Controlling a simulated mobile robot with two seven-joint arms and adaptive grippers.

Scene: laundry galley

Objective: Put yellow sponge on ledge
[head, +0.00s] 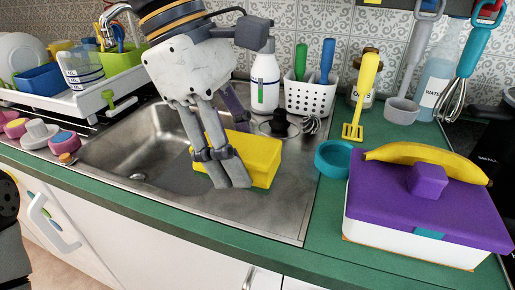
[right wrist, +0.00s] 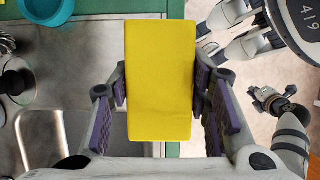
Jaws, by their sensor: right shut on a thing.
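The yellow sponge (head: 262,158) is a thick block with a thin green underside. My right gripper (head: 228,170) is shut on it, over the steel right part of the sink unit. In the right wrist view the sponge (right wrist: 160,80) sits between both purple-padded fingers (right wrist: 160,115). I cannot tell its exact height above the steel. My left gripper (right wrist: 235,35) shows partly at the upper right of the right wrist view, with its fingertips partly hidden. I cannot tell which surface is the ledge.
The sink basin (head: 135,150) lies left of the sponge. A white caddy (head: 309,98) and a spray bottle (head: 265,80) stand behind. A teal bowl (head: 334,158) and a purple-lidded box (head: 395,195) with a banana (head: 428,162) stand right. The green front counter strip (head: 200,228) is clear.

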